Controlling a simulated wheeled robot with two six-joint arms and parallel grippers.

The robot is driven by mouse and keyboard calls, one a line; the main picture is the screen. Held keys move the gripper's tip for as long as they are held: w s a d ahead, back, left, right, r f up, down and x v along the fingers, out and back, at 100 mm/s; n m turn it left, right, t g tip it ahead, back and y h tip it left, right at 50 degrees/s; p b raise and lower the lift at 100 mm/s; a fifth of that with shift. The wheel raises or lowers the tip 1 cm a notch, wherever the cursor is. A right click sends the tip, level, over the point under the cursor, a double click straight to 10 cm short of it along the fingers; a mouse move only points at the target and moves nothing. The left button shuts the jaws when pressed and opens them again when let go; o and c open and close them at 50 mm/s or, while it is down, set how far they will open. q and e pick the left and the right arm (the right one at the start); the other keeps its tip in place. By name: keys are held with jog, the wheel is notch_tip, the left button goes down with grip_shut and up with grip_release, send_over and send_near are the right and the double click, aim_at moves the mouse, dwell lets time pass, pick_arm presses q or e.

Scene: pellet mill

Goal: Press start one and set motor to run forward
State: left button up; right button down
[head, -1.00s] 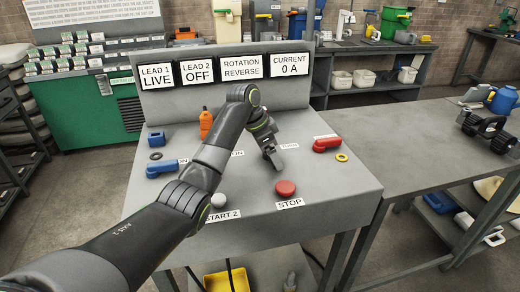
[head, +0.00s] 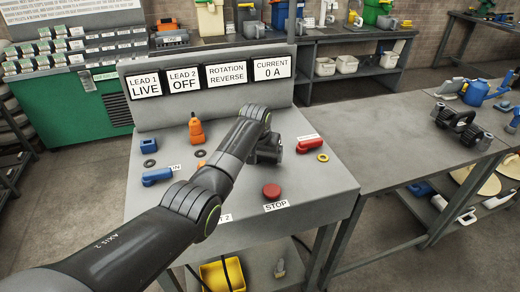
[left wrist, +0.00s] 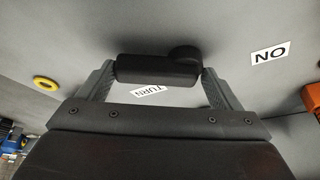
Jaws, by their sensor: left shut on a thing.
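My left gripper (head: 266,153) is low over the grey console (head: 310,195), partly behind its own arm in the head view. In the left wrist view the gripper (left wrist: 160,78) is shut on a black switch handle (left wrist: 145,68), one finger at each end, beside a label reading TURN. In the head view I cannot make out this handle. The display panels read LEAD 1 LIVE (head: 146,83), LEAD 2 OFF (head: 184,79), ROTATION REVERSE (head: 227,75) and CURRENT 0 A (head: 272,69). No start button shows; the START 2 label is mostly hidden by my arm. My right gripper is not in view.
A red STOP button (head: 271,190) is near the front. A blue lever (head: 157,176) is left and a red lever (head: 309,145) right, near a yellow ring (head: 322,157). An orange bottle-shaped item (head: 196,131) stands behind. A grey workbench (head: 390,150) adjoins right.

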pick_arm(q)
jog(key=shift+d+f+n+y+b, duration=0.3)
jog(key=shift+d+n, duration=0.1)
jog(key=shift+n, duration=0.5)
jog(key=shift+w+n+b, duration=0.15)
jog(key=shift+n+b, duration=0.25)
jog(key=shift+n, duration=0.1)
jog(key=n+b, duration=0.1)
jog(key=n+y+b, duration=0.1)
jog(key=shift+w+f+b, duration=0.1)
jog(key=shift+w+b, duration=0.25)
jog(key=shift+w+n+y+b, duration=0.2)
jog(key=shift+n+y+b, duration=0.2)
jog(key=shift+n+b, duration=0.5)
jog(key=shift+w+r+n+b, duration=0.1)
jog(key=shift+r+n+b, duration=0.2)
jog(key=shift+b, duration=0.1)
jog(key=shift+r, duration=0.15)
